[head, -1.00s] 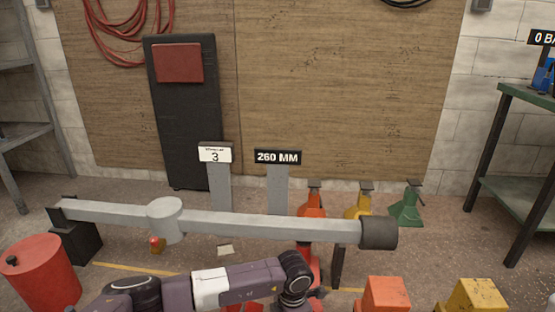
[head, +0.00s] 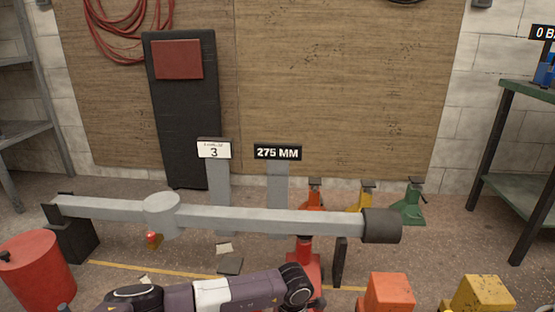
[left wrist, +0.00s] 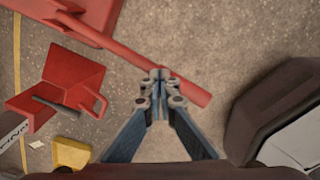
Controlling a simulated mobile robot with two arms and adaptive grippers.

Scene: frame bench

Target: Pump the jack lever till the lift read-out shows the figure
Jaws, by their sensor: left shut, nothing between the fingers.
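The lift read-out (head: 278,152) shows 275 MM on a grey post. A red jack (head: 304,262) stands under the right part of a long grey beam (head: 265,220). In the left wrist view the red jack body (left wrist: 75,20) is at the top left, and its red lever (left wrist: 190,87) runs diagonally down to the right. My left gripper (left wrist: 160,80) is shut and empty, with its fingertips over the lever; I cannot tell whether they touch it. In the head view the gripper is hidden and only my arm shows. My right gripper is in neither view.
A card reading 3 (head: 214,151) stands left of the read-out. A red drum (head: 38,270) is at the left. Orange (head: 389,292) and yellow blocks (head: 482,294) are at the front right. Small stands line the wall.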

